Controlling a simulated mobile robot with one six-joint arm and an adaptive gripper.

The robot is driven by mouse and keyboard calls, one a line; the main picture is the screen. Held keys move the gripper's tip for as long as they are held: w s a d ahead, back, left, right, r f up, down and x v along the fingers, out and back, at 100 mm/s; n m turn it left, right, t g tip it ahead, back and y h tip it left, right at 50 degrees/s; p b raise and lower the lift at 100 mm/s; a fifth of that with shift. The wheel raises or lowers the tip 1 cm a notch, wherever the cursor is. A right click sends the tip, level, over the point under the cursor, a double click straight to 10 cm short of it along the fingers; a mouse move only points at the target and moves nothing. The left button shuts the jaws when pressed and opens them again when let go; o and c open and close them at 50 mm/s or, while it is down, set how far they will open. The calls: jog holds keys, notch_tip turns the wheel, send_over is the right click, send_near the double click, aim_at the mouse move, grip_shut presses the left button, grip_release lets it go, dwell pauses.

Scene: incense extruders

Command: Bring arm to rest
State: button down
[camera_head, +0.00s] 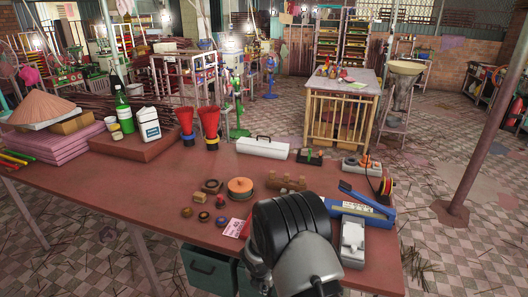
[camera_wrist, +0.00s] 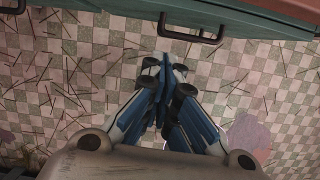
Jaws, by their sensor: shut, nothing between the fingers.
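In the wrist view my gripper (camera_wrist: 163,75) points down over the checkered floor, with its blue fingers closed together and nothing between them. The edge of the red-topped table and a green drawer front with a dark handle (camera_wrist: 190,28) lie at the top of that view, apart from the fingers. In the head view my arm (camera_head: 292,235) is at the table's near edge, bent, with its dark rounded joint in front of the table. The gripper itself is hidden there.
Green drawers (camera_head: 208,270) hang below. Open floor (camera_head: 440,260) lies to the right.

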jog(key=s+d+r+m, duration=0.1)
jog(key=d+r+m, duration=0.25)
jog(key=r, duration=0.45)
jog(key=s+d+r+m+t, duration=0.1)
jog(key=d+r+m, duration=0.1)
jog(key=r+m, duration=0.35)
jog(key=s+d+r+m, duration=0.2)
jog(key=r, duration=0.7)
jog(key=s+d+r+m, duration=0.5)
jog(key=s+r+m, duration=0.4)
jog(key=s+r, duration=0.3)
jog(key=s+r+m, duration=0.2)
jog(key=s+m, duration=0.3)
jog(key=s, duration=0.3)
jog(key=s+d+r+m+t+y, duration=0.1)
jog(key=s+r+m, duration=0.1)
jog(key=s+m, duration=0.4)
jog(key=shift+s+d+m, duration=0.25)
jog(key=shift+s+m, duration=0.05)
jog(key=shift+s, duration=1.05)
